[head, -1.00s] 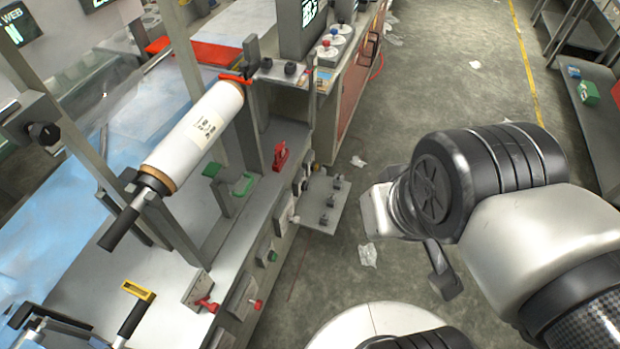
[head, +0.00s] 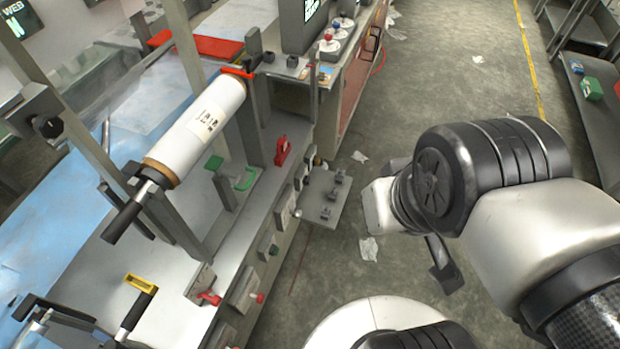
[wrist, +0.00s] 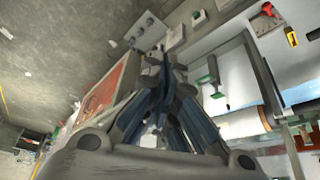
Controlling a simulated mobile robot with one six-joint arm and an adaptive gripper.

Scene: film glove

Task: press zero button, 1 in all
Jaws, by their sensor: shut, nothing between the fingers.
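My gripper (wrist: 165,62) shows in the wrist view with its dark fingers closed together and nothing between them. It points toward the machine's front edge, and I cannot tell the exact gap to it. In the head view my arm hides most of the gripper. Small controls sit along the machine's front: a green button (head: 273,249), a red knob (head: 259,297) and a side plate (head: 325,205) with several dark knobs. No label reading zero can be made out, so I cannot tell which control is the zero button.
A white film roll (head: 197,132) lies across the machine, with a red clamp (head: 282,151) and a green bracket (head: 243,180) near it. A yellow-topped handle (head: 141,283) stands at lower left. A grey shelf (head: 590,120) is at right. The floor between is mostly clear, with paper scraps.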

